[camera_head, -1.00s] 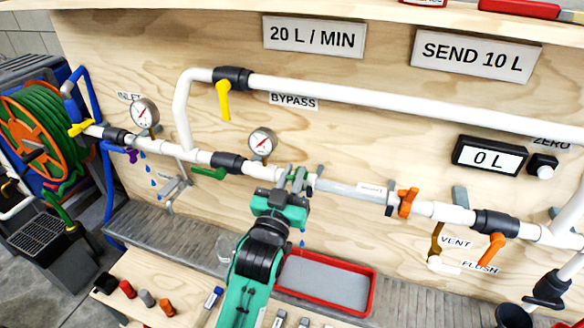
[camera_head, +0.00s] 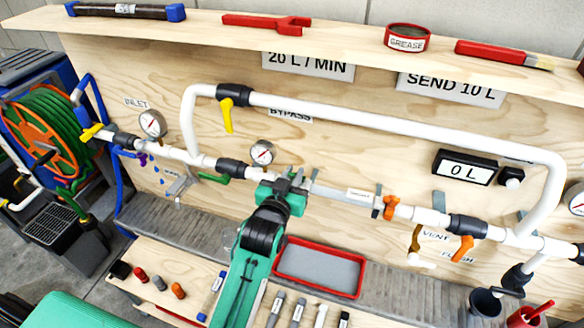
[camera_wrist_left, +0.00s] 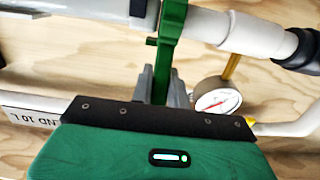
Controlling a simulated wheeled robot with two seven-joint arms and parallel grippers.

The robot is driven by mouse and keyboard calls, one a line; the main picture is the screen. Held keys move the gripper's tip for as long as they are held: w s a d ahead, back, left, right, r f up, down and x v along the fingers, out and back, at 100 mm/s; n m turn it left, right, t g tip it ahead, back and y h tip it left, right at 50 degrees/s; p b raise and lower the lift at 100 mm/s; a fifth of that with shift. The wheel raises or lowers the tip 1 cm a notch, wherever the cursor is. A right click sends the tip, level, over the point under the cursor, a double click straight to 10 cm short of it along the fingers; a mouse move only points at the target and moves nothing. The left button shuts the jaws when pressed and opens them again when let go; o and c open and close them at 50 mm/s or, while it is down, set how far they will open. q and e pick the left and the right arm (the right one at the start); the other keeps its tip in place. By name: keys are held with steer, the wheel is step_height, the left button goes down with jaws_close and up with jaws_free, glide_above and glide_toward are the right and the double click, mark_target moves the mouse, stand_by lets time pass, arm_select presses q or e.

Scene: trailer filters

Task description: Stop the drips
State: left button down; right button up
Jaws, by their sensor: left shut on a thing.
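My left gripper (camera_head: 287,188) is at the white pipe (camera_head: 345,196), just right of the second gauge. In the left wrist view its grey fingers (camera_wrist_left: 160,85) are shut on a green lever (camera_wrist_left: 166,50), whose upper end is at the pipe. Blue drops (camera_head: 161,178) fall below the inlet end of the pipe, near a small purple fitting (camera_head: 142,159) and a grey bracket. I cannot make out drops under my left gripper, where the arm covers part of the view. My right gripper is not in view.
A bypass pipe (camera_head: 400,122) with a yellow handle (camera_head: 227,115) arches above. Orange handles (camera_head: 462,248) are on the right. A red-rimmed tray (camera_head: 281,262) lies below the pipe. The shelf (camera_head: 345,35) holds a grease tin (camera_head: 407,38) and red tools. The bench front holds small parts.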

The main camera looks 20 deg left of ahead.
arm_select(q)
steer(key=shift+r, duration=0.15)
steer(key=c, duration=1.4)
jaws_free()
steer(key=shift+w, duration=0.1)
steer(key=shift+o, duration=0.2)
steer(key=shift+s+f, duration=0.2)
steer(key=shift+s, duration=0.35)
steer(key=s+r+b, duration=0.1)
steer(key=s+b, duration=0.3)
steer(key=s, duration=0.8)
steer(key=shift+s+a+r, duration=0.15)
steer(key=shift+s+a, duration=0.1)
steer(key=shift+s, duration=0.1)
